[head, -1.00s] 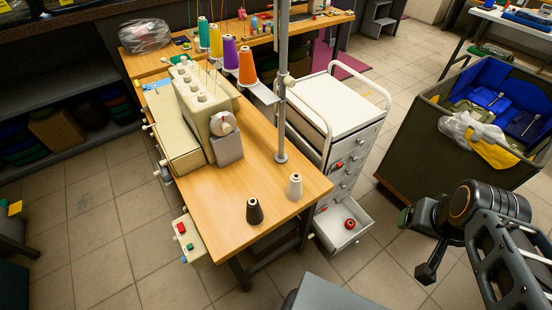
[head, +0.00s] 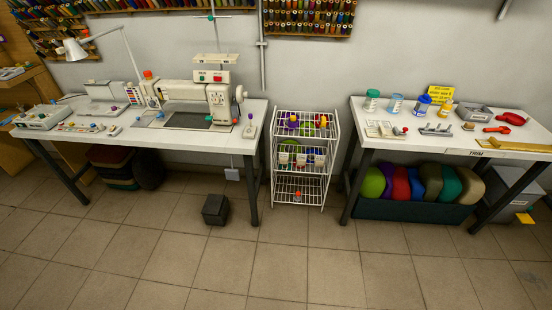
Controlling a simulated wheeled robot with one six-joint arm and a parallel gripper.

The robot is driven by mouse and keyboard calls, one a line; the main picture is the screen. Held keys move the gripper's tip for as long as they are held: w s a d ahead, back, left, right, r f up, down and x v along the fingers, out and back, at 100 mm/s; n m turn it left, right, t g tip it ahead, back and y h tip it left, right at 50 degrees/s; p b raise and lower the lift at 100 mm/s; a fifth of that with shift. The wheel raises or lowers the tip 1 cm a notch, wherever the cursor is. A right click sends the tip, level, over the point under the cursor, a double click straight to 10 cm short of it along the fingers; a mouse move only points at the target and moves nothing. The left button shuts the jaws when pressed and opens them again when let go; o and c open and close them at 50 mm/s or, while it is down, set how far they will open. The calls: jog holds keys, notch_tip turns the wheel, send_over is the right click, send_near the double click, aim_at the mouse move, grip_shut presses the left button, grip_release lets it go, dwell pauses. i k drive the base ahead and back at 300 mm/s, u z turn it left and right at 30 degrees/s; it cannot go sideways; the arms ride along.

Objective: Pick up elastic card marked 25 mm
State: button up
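No card with a readable 25 mm mark shows in the head view. A white wire rack (head: 303,197) stands against the wall between two tables. A small pale flat item (head: 380,129) lies at the left of the right-hand table (head: 450,150), whose front edge has a label that seems to read TRIM; any marking on this item is unreadable. My gripper is not in this view.
A sewing machine (head: 218,103) stands on the left table (head: 180,141). Jars, tools and a yellow sign (head: 440,94) are on the right table. Colourful rolled bundles fill a dark bin (head: 408,210) below it. A black box (head: 215,209) sits on the floor. The tiled floor in front is clear.

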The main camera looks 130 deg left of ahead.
aim_at(319, 160)
jog(key=u, duration=4.15)
jog(key=i, duration=2.5)
jog(key=u, duration=0.25)
